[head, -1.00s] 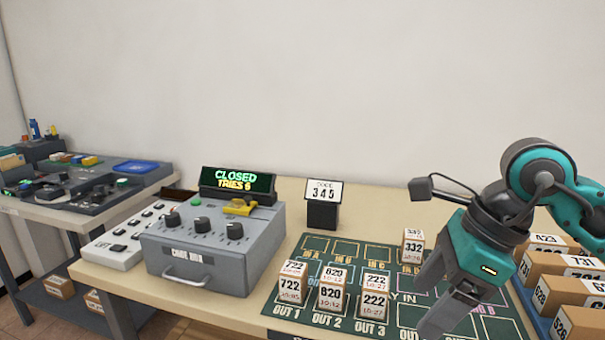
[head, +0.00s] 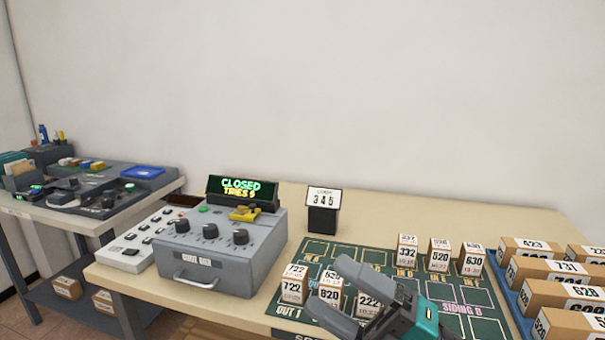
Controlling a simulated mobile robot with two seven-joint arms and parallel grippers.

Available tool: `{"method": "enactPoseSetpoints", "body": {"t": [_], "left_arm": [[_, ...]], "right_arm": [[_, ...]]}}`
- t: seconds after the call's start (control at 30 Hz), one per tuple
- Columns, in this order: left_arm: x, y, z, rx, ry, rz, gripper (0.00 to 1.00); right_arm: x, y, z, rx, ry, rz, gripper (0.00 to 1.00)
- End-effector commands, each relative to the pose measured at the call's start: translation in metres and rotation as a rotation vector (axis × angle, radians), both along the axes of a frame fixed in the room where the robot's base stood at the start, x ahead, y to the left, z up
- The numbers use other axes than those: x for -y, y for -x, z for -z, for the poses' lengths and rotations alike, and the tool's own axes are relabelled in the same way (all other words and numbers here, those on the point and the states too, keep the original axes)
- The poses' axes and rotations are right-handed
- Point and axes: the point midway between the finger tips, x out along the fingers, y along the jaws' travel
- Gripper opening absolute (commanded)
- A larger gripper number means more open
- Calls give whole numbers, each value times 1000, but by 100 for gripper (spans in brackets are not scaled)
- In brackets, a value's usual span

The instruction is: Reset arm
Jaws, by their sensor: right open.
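My right gripper (head: 350,298) is at the bottom of the head view, its dark grey fingers spread apart and pointing left, with a teal body behind them. My left gripper is out of view.
The box marked 722 (head: 293,284) stands left of the gripper. Boxes 332 (head: 407,250), 520 (head: 439,256) and 630 (head: 471,260) stand behind it. A grey dial machine (head: 222,255) reads CLOSED. A code stand (head: 323,212) is behind. Brown boxes (head: 560,297) fill a blue tray at right.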

Motion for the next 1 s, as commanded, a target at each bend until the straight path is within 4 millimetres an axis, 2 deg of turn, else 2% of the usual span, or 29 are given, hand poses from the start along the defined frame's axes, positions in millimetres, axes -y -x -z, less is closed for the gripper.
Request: {"method": "enactPoseSetpoints", "body": {"t": [0.1, 0.17, 0.23, 0.33, 0.4, 0.5, 0.6, 0.7, 1.0], "left_arm": [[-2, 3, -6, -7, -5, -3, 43], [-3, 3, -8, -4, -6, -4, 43], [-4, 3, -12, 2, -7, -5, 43], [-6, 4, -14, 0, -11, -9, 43], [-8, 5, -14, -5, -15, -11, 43], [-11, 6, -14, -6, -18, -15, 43], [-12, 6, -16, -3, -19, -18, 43], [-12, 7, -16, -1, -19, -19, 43], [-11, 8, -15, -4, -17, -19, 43]], "right_arm": [[32, -23, 41, -380, -217, 183, 78], [51, -29, 72, -575, -315, 279, 78], [73, -27, 118, -809, -418, 393, 78], [100, -5, 186, -1123, -540, 547, 78], [112, 18, 226, -1309, -606, 633, 78], [123, 52, 270, -1514, -672, 730, 78], [128, 79, 297, -1650, -713, 792, 78], [130, 95, 310, -1721, -734, 825, 78], [131, 99, 314, -1741, -739, 834, 78]]}}
